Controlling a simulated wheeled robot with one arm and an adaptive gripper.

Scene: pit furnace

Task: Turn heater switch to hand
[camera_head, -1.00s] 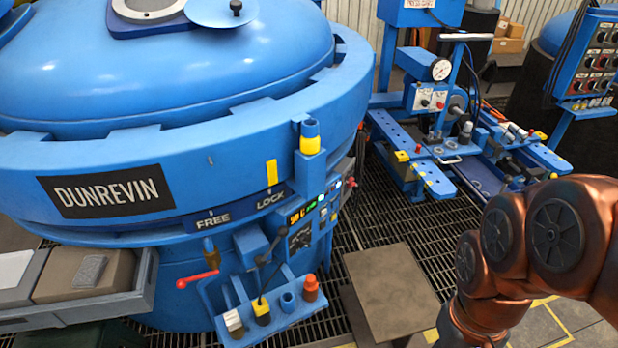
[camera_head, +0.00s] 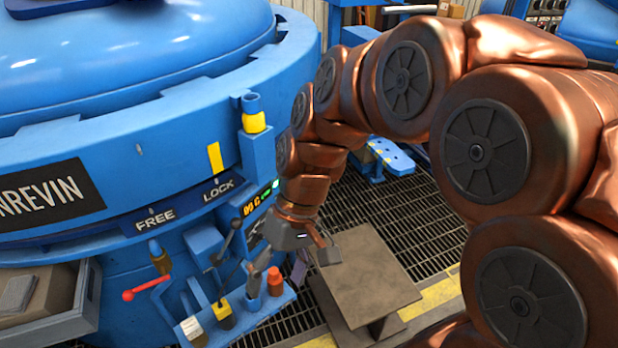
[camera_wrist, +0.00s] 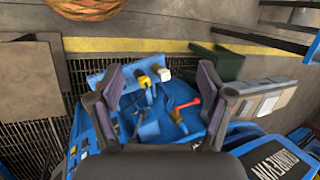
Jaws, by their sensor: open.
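The blue furnace (camera_head: 150,90) fills the left of the head view. A control panel (camera_head: 262,204) with a lit display is on its side, partly behind my arm. No heater switch can be made out by its label, and its setting cannot be read. My gripper (camera_head: 292,270) is open and empty, pointing down near the shelf (camera_head: 250,312) below the panel. In the wrist view, my gripper's fingers (camera_wrist: 158,78) stand apart, with the blue shelf (camera_wrist: 108,82) between and beyond them. Small panel controls (camera_wrist: 84,150) show at lower left there.
A red-handled lever (camera_head: 146,289) and a black lever (camera_head: 228,242) stick out near the shelf. An orange-red knob-topped piece (camera_head: 275,281) stands at the shelf's right end. A flat brown platform (camera_head: 365,275) stands on the grating to the right.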

